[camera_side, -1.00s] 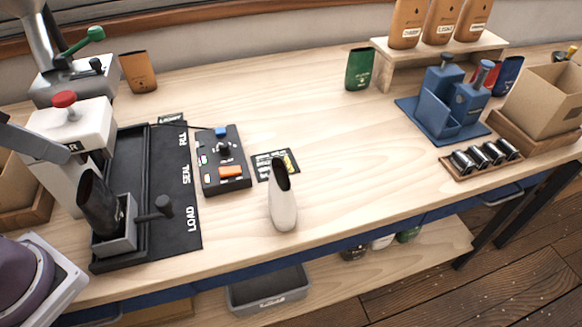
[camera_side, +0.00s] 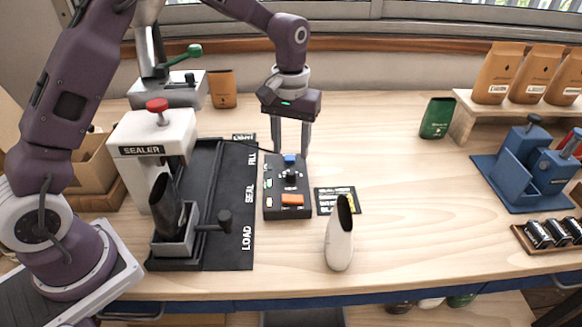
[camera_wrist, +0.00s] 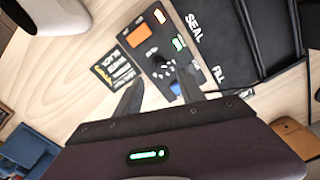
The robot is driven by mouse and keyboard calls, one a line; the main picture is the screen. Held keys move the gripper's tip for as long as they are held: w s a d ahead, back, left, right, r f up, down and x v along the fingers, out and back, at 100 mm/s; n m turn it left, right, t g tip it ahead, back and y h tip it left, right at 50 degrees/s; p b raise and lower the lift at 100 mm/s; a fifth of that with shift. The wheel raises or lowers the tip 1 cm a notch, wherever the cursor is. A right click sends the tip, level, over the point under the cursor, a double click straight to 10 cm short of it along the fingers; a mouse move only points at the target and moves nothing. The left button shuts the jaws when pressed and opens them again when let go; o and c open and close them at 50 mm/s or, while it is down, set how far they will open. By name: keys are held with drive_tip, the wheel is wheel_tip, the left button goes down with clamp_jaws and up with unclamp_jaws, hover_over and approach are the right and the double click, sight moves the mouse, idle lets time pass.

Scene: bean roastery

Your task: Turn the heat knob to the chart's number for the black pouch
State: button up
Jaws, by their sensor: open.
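The black control box (camera_side: 271,206) lies on the table with a dark heat knob (camera_side: 291,177) between a blue button (camera_side: 290,159) and an orange switch (camera_side: 292,199). The knob also shows in the wrist view (camera_wrist: 164,68); its setting is too small to read. The chart card (camera_side: 326,208) lies right of the box, its print unreadable; it also shows in the wrist view (camera_wrist: 108,70). The black pouch (camera_side: 163,196) stands open and slightly tilted in the grey holder. My gripper (camera_side: 292,150) is open and empty, fingers pointing down above the box's far end near the blue button.
A grey holder (camera_side: 173,247) with a dark handle stands on the black mat (camera_side: 232,220) left of the box, by the white sealer (camera_side: 150,140). A white open-topped container (camera_side: 340,245) stands in front of the card. A green pouch (camera_side: 436,118) stands far right. Table between is clear.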

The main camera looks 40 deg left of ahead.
sight(291, 172)
wheel_tip(291, 172, down, 7)
drive_tip(key=shift+f, duration=0.1)
clamp_jaws()
